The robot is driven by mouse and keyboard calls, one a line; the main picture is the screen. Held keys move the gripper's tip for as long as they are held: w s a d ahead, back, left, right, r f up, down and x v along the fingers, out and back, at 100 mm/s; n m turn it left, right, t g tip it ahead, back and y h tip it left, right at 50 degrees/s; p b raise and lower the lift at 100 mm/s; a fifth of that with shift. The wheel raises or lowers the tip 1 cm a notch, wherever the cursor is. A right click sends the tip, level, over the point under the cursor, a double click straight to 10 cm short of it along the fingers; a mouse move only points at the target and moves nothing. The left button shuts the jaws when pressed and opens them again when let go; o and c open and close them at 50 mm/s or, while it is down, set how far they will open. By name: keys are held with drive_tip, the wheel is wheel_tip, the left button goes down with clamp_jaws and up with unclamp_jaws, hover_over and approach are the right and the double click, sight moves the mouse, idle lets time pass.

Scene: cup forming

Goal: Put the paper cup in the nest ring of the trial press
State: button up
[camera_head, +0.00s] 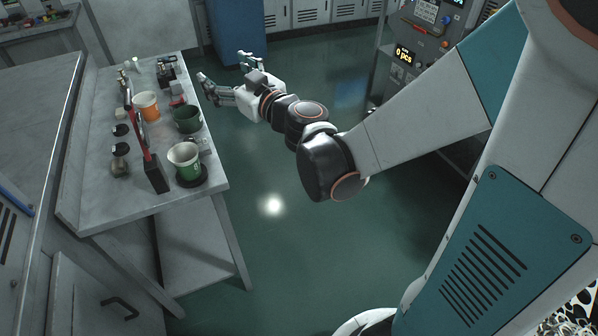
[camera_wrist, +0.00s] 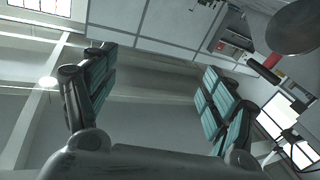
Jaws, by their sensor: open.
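Several cups stand on the grey workbench at left in the head view. A pale cup with a green lower part (camera_head: 184,158) stands upright at the near end, on a round black base (camera_head: 196,184). A dark green cup (camera_head: 187,115) and an orange-and-white cup (camera_head: 147,108) stand farther back. I cannot tell which is the task's paper cup, nor make out the nest ring surely. Dark upright posts with red parts (camera_head: 146,142) stand between the cups. My gripper (camera_head: 223,68) is open and empty, beyond the bench's right edge. The wrist view shows its teal-padded fingers (camera_wrist: 155,95) wide apart.
The workbench (camera_head: 98,190) has small dark fixtures along its left side and back. A blue cabinet (camera_head: 238,30) is at the back. The green floor right of the bench is clear.

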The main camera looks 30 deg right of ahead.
drive_tip(key=s+d+r+m+g+h, duration=0.1)
drive_tip(key=s+d+m+g+h, duration=0.2)
drive_tip(key=s+d+m+h, duration=0.65)
drive_tip(key=s+a+f+n+g+y, duration=0.2)
drive_tip(key=s+f, duration=0.3)
drive_tip(key=s, duration=0.3)
drive_tip(key=s+a+f+n+g+y, duration=0.2)
drive_tip(key=s+f+g, duration=0.3)
drive_tip(key=s, duration=0.3)
drive_tip(key=shift+s+a+f+n+g, duration=0.2)
drive_tip(key=shift+a+f+n+g, duration=0.05)
drive_tip(key=shift+a+n+g, duration=0.1)
